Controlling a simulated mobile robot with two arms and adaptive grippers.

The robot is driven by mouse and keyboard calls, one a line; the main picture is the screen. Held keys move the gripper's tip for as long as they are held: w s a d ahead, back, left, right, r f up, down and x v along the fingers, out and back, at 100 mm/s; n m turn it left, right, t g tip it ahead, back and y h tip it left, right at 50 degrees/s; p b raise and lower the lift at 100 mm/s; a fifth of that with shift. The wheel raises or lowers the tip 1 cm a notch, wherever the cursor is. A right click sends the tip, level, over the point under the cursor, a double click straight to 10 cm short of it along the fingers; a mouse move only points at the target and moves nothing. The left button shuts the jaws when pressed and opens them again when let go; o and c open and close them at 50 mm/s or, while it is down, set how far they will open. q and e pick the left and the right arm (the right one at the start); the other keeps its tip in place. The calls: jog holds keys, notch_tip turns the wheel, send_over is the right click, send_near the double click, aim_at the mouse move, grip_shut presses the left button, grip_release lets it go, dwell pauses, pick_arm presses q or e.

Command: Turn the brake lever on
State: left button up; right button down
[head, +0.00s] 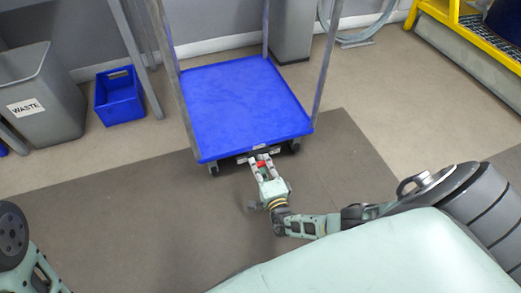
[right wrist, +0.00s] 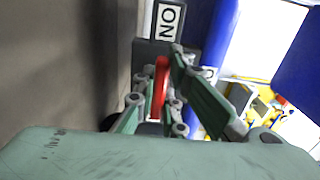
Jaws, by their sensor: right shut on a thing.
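The cart has a blue deck (head: 240,105) with grey posts, and its near edge faces me. The red brake lever (head: 261,164) is low at the middle of that edge. In the right wrist view the lever (right wrist: 160,88) stands between my fingers, beside a dark plate with a white label (right wrist: 168,20) bearing the letters O and N. My right gripper (head: 262,163) reaches in under the deck edge and is shut on the lever. It also shows in the right wrist view (right wrist: 160,100), where the fingers partly hide the lever. My left gripper is out of view.
A grey waste bin (head: 45,95) and a blue crate (head: 120,97) stand left of the cart. A grey bin (head: 292,30) stands behind it. Yellow framework (head: 470,30) is at the upper right. The floor right of the cart is clear.

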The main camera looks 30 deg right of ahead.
jog(key=c, duration=1.8)
grip_release()
jog(key=shift+c, duration=0.2)
jog(key=shift+o, duration=0.2)
jog(key=shift+s, duration=0.1)
jog(key=v, duration=1.2)
jog(key=shift+f, duration=0.1)
